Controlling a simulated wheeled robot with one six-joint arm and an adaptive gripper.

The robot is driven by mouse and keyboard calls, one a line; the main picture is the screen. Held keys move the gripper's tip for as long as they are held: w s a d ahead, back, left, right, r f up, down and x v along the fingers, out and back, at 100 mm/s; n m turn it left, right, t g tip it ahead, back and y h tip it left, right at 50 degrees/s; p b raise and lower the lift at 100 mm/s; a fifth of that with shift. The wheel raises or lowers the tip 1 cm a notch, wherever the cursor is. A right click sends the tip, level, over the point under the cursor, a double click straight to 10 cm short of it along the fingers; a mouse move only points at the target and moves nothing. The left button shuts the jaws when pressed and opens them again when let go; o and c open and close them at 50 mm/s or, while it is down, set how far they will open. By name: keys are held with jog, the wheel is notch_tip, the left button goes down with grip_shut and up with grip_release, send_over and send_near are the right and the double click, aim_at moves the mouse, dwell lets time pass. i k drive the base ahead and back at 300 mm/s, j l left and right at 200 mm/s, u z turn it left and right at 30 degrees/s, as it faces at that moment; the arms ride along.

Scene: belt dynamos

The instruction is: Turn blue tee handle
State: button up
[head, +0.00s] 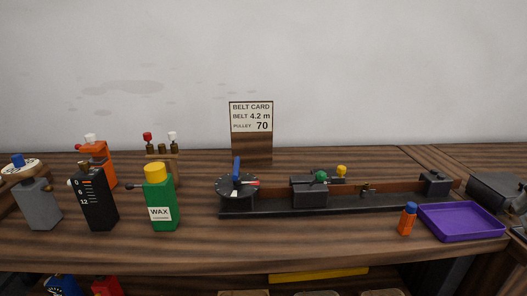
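A blue upright handle (237,168) stands on a round black dial (233,187) with white marks around its rim. A red pointer or mark (253,184) shows on the dial's right side. The dial sits at the left end of a long black bench (300,211) on the wooden table. The view is too small to tell the handle's exact tee shape or angle. My gripper is not in view, and nothing touches the handle.
A green WAX bottle (162,205), a black scaled block (95,203) and a grey block (40,206) stand left of the dial. A belt card (251,116) stands behind. An orange bottle (406,222) and purple tray (462,235) are at right. Table space in front is clear.

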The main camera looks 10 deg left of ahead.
aim_at(236, 180)
jog(key=k+j+u, duration=0.1)
jog(key=u, duration=0.9)
